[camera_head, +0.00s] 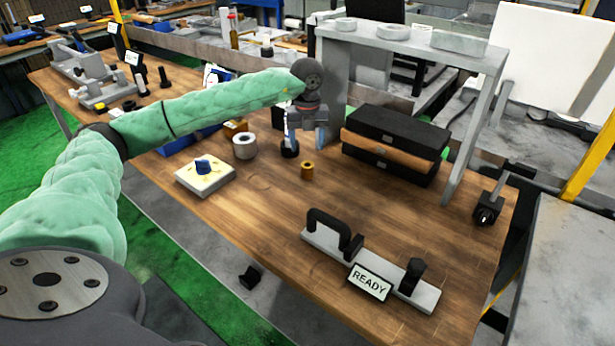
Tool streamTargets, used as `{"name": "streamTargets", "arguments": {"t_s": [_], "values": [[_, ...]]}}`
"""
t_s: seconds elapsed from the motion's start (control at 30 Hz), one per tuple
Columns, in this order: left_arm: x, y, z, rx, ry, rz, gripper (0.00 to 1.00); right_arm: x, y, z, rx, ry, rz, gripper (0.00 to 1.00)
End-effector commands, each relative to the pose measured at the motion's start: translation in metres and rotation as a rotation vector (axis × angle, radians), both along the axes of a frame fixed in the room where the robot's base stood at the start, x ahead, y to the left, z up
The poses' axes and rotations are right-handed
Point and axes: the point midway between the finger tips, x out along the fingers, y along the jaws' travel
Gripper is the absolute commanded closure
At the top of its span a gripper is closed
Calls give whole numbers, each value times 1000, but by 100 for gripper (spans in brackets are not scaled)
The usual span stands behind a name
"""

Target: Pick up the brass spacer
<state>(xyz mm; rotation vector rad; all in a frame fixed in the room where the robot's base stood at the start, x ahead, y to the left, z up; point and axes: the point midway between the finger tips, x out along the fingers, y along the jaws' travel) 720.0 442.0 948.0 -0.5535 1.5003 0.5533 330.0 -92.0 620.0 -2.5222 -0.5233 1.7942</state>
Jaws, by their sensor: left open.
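The brass spacer (307,170) is a small gold-brown cylinder standing upright on the wooden table (270,205), near the middle of the view. My left arm, in a green sleeve, reaches in from the left. My left gripper (306,138) points down above and behind the spacer. It is open, and nothing shows between its fingers. The fingertips are small and hard to make out, and they appear apart from the spacer. My right gripper is not in view.
Black cases (395,143) stand right under a grey shelf (474,120). A fixture with a READY sign (370,281) is in front. Bare tabletop lies between.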

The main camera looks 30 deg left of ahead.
Motion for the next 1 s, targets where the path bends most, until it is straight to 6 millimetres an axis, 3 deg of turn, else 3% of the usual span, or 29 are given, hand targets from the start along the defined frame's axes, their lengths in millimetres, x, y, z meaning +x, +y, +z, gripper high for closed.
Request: {"name": "streamTargets", "arguments": {"t_s": [0.33,0.63,0.97,1.0], "values": [[0,0,-29,0,1,0,39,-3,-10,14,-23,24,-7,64],[2,1,-67,0,1,0,39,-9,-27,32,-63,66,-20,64],[2,0,-74,0,0,0,39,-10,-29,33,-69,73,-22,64],[2,1,-74,0,0,0,47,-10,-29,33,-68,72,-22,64]]}}
